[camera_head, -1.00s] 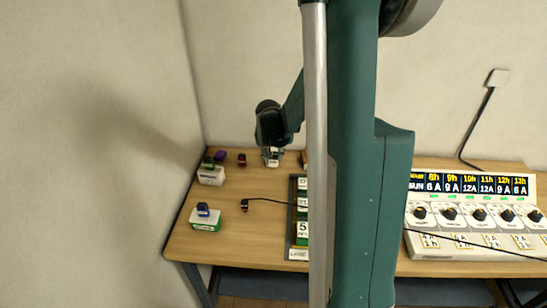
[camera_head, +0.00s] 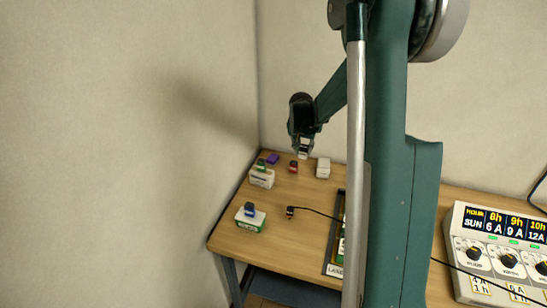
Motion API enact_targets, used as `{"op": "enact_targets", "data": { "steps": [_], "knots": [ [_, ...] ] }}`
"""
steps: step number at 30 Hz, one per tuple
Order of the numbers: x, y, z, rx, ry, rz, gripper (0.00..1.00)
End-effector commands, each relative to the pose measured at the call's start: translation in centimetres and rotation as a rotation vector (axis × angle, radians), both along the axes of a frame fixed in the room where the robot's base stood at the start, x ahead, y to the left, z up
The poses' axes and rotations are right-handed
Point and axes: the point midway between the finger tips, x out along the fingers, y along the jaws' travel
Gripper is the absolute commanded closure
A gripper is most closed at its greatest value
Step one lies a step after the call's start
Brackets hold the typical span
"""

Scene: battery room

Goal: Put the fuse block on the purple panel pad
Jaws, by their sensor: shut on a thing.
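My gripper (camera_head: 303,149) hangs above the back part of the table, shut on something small. Pale parts show at its tip, too small to tell finger from held block; I take the held thing to be the fuse block. A small purple item (camera_head: 272,159), which looks like the purple panel pad, lies at the back left of the table. The gripper is to its right and higher, apart from it.
A white block (camera_head: 323,169) stands right of the gripper. A small red and black item (camera_head: 294,167) is below it. White boxes with items on top (camera_head: 262,179) (camera_head: 251,222) stand at left. A black cable plug (camera_head: 290,212) lies mid-table. A control panel (camera_head: 490,255) is at right.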

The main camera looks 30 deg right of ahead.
Motion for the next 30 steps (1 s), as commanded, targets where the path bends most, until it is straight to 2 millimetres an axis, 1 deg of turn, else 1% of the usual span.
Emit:
{"op": "enact_targets", "data": {
  "steps": [1, 9, 12, 15, 18, 21, 30],
  "knots": [
    [1.8, 0.6, 0.3, 0.0, 0.0, 0.006, 0.89],
    [9.7, 3.8, 1.2, -0.001, 0.001, 0.02, 0.89],
    [12.1, 5.1, 1.4, -0.001, 0.001, 0.026, 0.89],
    [14.0, 6.0, 1.6, 0.0, 0.0, 0.027, 0.89],
    [15.2, 6.8, 1.6, -0.001, 0.0, 0.031, 0.89],
    [15.9, 7.2, 1.7, -0.001, 0.0, 0.031, 0.89],
    [16.2, 7.3, 1.7, -0.002, -0.001, 0.031, 0.89]
  ]
}}
